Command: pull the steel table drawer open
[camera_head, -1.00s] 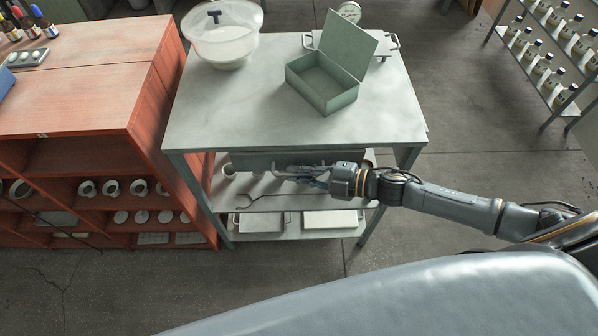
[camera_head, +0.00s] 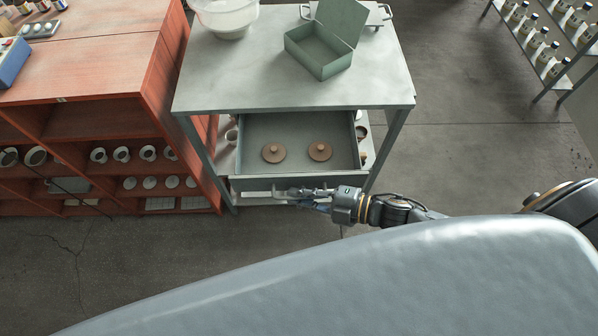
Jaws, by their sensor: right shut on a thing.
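The steel table (camera_head: 300,89) stands ahead in the head view, a grey table with a drawer under its top. The drawer (camera_head: 293,146) is pulled well out, and its inside shows. Two brown round lids with knobs lie in it, a left lid (camera_head: 273,154) and a right lid (camera_head: 320,152). My right gripper (camera_head: 295,194) is at the drawer's front, shut on the drawer handle (camera_head: 284,193), which its fingers partly hide. My left gripper is not in view.
A green open box (camera_head: 318,52) and a white tub (camera_head: 229,18) stand on the table top. A red wooden shelf (camera_head: 103,120) with several cups is close on the left. A bottle rack (camera_head: 552,50) stands at the far right, with clear floor between.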

